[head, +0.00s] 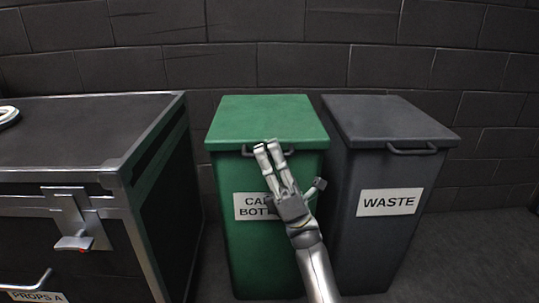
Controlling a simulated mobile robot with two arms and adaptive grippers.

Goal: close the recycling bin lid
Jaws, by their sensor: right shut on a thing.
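The green recycling bin (230,245) stands upright against the wall, with a partly hidden white label (243,206) on its front. Its green lid (262,118) lies flat on top, and no gap shows between lid and bin from here. A dark handle (247,152) sticks out below the lid's front edge. My right gripper (268,147) reaches up from below in front of the bin. Its fingers are shut on the handle, covering the handle's middle and part of the label. My left gripper is not in view.
A grey bin (362,255) labelled WASTE (389,202) stands close on the right, its lid (387,121) down. A black metal-edged case (80,130) stands on the left, with a latch (77,225) on its front. A dark block wall (260,60) is behind.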

